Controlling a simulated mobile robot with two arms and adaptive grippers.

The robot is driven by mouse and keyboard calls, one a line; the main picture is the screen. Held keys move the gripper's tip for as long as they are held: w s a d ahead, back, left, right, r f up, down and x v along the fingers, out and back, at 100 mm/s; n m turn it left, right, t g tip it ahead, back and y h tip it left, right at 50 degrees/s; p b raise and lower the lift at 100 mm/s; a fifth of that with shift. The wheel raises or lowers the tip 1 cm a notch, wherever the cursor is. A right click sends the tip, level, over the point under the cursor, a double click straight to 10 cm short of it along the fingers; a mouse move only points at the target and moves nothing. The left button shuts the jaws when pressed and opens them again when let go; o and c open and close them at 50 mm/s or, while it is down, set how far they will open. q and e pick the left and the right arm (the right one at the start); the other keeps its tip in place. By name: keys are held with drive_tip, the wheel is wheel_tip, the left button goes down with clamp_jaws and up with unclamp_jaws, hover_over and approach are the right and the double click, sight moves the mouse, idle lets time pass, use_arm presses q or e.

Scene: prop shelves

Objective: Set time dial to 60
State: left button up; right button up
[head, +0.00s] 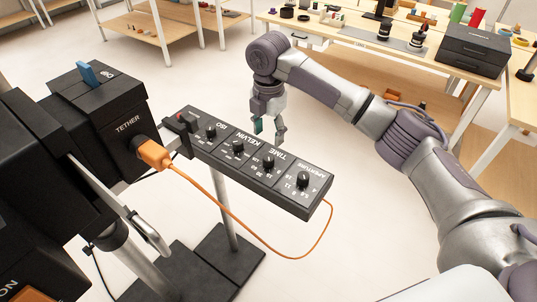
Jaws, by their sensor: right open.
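A black control panel (322,197) on a stand carries a row of dials with upside-down labels. The TIME dial (268,161) is a black knob between the KELVIN dial (238,146) and the APERTURE dial (303,179). Small white numbers surround it; its exact setting is too small to read. My right gripper (269,131) is open and empty, fingers pointing down, over the far side of the panel near the KELVIN and TIME labels. No contact with a dial shows. My left gripper is out of view.
The ISO dial (211,131) is at the panel's left end. An orange cable (215,206) runs from a black TETHER box (122,137) and loops below the panel. A table (350,48) with props stands behind. Open floor lies between.

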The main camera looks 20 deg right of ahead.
sight(269, 157)
wheel_tip(269, 157, down, 9)
drive_tip(key=shift+p, duration=0.3)
clamp_jaws()
drive_tip(key=shift+r+m+p, duration=0.2)
drive_tip(key=shift+m+p, duration=0.4)
drive_tip(key=shift+p, duration=0.5)
drive_tip(key=m+p, duration=0.6)
drive_tip(key=p, duration=0.1)
drive_tip(key=m+p, duration=0.3)
drive_tip(key=m, duration=0.1)
drive_tip(key=shift+f+m+p, duration=0.1)
drive_tip(key=shift+m+p, duration=1.3)
drive_tip(key=shift+m, duration=0.8)
